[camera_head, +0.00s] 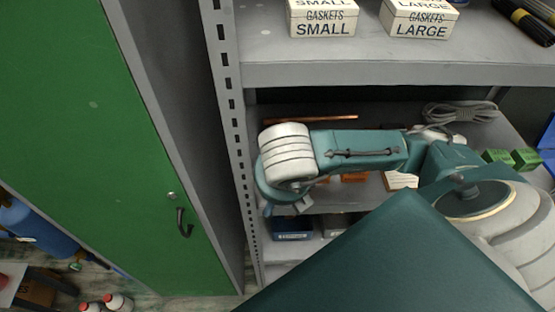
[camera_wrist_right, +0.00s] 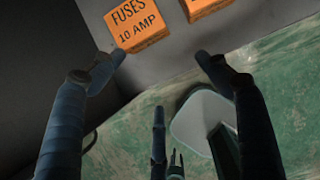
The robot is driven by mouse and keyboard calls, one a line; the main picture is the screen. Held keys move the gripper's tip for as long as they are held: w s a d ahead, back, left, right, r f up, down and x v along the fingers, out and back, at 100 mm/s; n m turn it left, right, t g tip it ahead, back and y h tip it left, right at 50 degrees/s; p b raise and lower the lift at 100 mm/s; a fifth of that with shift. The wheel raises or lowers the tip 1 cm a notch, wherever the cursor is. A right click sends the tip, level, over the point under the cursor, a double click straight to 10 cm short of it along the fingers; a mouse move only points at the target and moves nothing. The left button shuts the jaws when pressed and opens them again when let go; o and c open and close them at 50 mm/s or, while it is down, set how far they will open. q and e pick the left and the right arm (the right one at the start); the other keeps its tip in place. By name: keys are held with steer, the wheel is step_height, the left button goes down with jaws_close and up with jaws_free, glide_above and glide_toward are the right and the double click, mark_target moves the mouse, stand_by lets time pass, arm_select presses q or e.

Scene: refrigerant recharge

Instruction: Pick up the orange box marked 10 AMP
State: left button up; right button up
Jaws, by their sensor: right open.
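The orange box marked FUSES 10 AMP (camera_wrist_right: 137,26) lies on a grey shelf at the top of the right wrist view. My right gripper (camera_wrist_right: 158,63) is open and empty, with its fingers spread on both sides of the picture. The box is ahead of the gap, towards the left finger. The left fingertip appears close to the box's lower left corner; I cannot tell if they touch. In the head view my right arm reaches across the shelf and mostly hides the orange boxes (camera_head: 354,177). My left gripper is not in view.
A second orange box (camera_wrist_right: 203,8) lies right of the 10 AMP box. A shelf above holds gasket boxes (camera_head: 322,18). A slotted upright (camera_head: 232,110) stands left of my arm. Green boxes (camera_head: 512,159) and coiled cable (camera_head: 460,112) lie on the right.

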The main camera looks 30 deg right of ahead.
steer(key=shift+w+d+r+p, duration=0.15)
steer(key=shift+w+d, duration=0.25)
steer(key=shift+w, duration=0.25)
steer(key=shift+w+d+f+p, duration=0.15)
steer(key=shift+w+d, duration=0.25)
steer(key=shift+w, duration=0.2)
steer(key=w, duration=0.1)
steer(key=w+d+p, duration=0.2)
steer(key=w, duration=0.1)
steer(key=shift+w+d+r, duration=0.1)
steer(key=shift+d+r, duration=0.05)
steer(key=shift+d, duration=0.1)
steer(key=shift+f+p, duration=0.35)
steer(key=shift+f, duration=0.1)
steer(key=shift+w+f, duration=0.1)
steer(key=shift+f, duration=0.1)
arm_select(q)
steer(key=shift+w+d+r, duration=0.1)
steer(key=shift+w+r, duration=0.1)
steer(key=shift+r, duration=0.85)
arm_select(e)
steer(key=c, duration=1.6)
